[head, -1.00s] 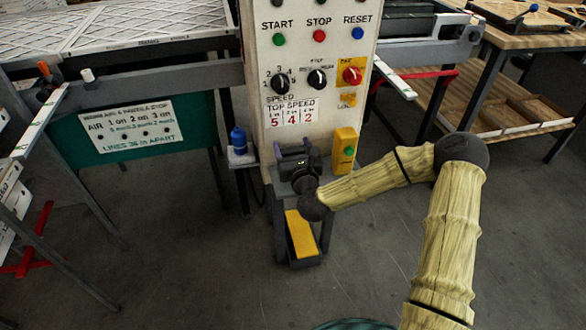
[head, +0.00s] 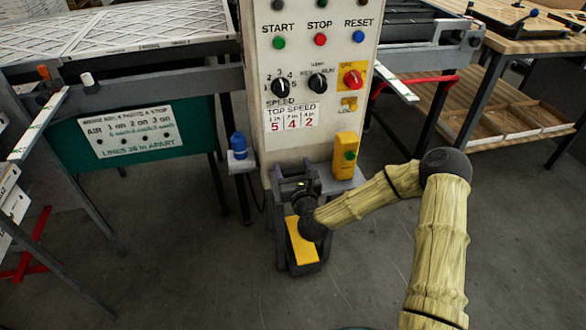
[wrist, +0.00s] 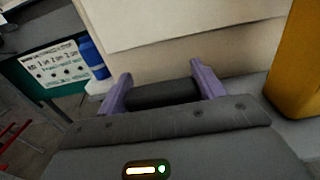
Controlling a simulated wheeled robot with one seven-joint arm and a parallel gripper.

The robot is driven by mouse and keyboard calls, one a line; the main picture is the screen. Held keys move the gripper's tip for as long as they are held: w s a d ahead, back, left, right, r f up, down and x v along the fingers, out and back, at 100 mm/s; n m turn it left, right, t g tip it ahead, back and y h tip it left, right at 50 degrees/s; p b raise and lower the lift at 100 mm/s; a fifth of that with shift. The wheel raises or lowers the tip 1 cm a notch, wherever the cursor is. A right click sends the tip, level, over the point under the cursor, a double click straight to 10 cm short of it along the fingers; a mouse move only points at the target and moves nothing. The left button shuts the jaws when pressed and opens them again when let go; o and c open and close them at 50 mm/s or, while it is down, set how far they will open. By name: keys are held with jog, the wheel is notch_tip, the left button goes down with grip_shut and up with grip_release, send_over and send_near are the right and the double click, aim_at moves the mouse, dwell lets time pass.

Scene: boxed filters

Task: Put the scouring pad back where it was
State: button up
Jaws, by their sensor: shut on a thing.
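The scouring pad (wrist: 162,93) shows in the wrist view as a dark grey block between the two purple fingers of my gripper (wrist: 160,90). The gripper is shut on it, one finger at each end. The pad's lower side is hidden behind the gripper body. In the head view my gripper (head: 293,184) is at the small grey stand (head: 345,184) in front of the control column. The pad cannot be made out there. Whether the pad touches the stand top I cannot tell.
The pale control column (head: 290,145) rises right behind the gripper. A blue bottle (head: 238,144) is on a small shelf to the left. A yellow-topped block (head: 298,240) sits low in the stand.

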jog(key=shift+f, duration=0.15)
jog(key=o, duration=1.1)
jog(key=shift+r, duration=0.2)
jog(key=v, duration=1.2)
